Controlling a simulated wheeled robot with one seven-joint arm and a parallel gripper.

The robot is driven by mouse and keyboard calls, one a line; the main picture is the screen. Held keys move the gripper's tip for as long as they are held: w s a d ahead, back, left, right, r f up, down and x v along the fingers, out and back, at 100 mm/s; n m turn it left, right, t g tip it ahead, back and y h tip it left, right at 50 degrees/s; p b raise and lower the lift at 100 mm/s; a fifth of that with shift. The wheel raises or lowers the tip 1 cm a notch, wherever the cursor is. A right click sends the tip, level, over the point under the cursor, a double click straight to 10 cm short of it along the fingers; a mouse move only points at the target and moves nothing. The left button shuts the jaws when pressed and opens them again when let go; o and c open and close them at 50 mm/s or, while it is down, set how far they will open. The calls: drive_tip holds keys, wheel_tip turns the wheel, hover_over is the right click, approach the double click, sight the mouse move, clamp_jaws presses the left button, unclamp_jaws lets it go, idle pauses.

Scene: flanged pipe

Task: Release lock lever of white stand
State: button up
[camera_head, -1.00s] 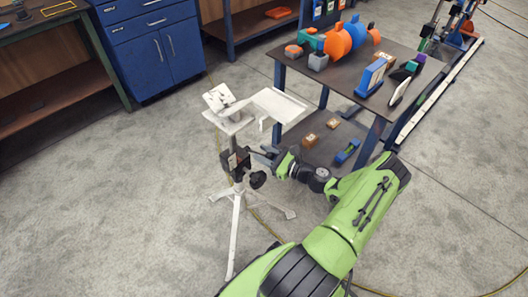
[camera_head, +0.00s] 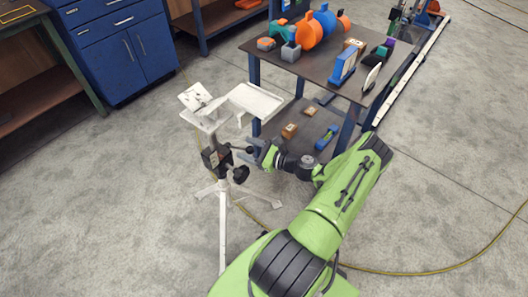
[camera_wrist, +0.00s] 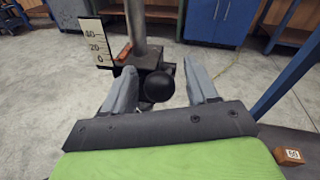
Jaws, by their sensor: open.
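The white stand (camera_head: 222,235) stands on the floor left of my arm in the head view. Its dark clamp block (camera_head: 213,160) grips the upright post, with a dark knob (camera_head: 240,174) low on its right side. The lock lever, a dark rod with a round black end (camera_head: 249,150), points right toward my gripper (camera_head: 259,152). In the wrist view the black ball (camera_wrist: 158,87) lies between the open fingers of my gripper (camera_wrist: 162,68), with gaps on both sides. The ball hides part of the clamp block behind it. A small red-brown part (camera_wrist: 123,52) sits on the block's left.
A white scale plate (camera_wrist: 97,42) is beside the post in the wrist view. A white tray (camera_head: 255,101) tops the stand near a dark table (camera_head: 315,62) holding several objects. Blue cabinets (camera_head: 125,50) stand behind. The floor left of the stand is clear.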

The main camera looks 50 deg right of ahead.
drive_tip(key=p+v, duration=0.2)
drive_tip(key=v, duration=1.2)
drive_tip(key=shift+r, duration=0.1)
